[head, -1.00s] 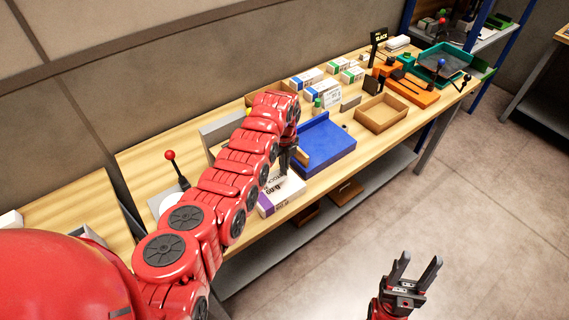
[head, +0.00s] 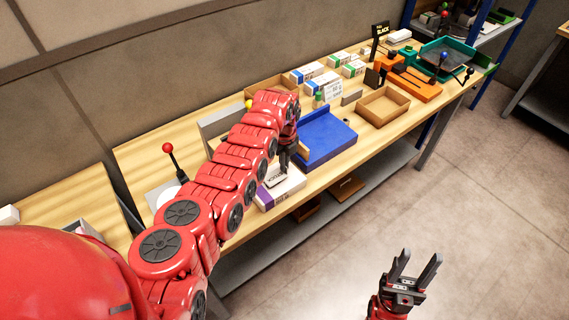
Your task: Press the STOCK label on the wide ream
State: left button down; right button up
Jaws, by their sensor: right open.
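A wide white ream (head: 290,189) with a purple end lies at the front edge of the bench, left of the blue tray. A pale label (head: 276,179) with dark lettering, which looks like STOCK, is on the ream's top. My left arm reaches over the bench from the left. Its dark gripper (head: 284,167) points down over the back part of the ream, at or just above the label; I cannot tell whether it touches. Its fingers are too small to tell open or shut. My right gripper (head: 415,270) is open and empty over the floor, away from the bench.
A blue tray (head: 328,139) stands right of the ream, with a cardboard tray (head: 384,104) beyond it. Several smaller reams (head: 307,73) stand at the back. A red-knobbed lever (head: 168,148) stands at the left. An orange device (head: 415,86) and a teal tray (head: 447,58) are at the far right.

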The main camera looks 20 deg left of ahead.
pick_arm(q)
jog(key=shift+f, duration=0.1)
dwell(0.4)
jog(key=shift+f+b, duration=0.45)
jog(key=shift+b, duration=0.05)
jog(key=shift+f, duration=0.2)
dwell(1.3)
jog(key=c, duration=1)
grip_release()
notch_tip(320, 180, up, 17)
jog(key=b, duration=0.6)
jog(key=shift+r, duration=0.2)
jog(key=shift+f, duration=0.1)
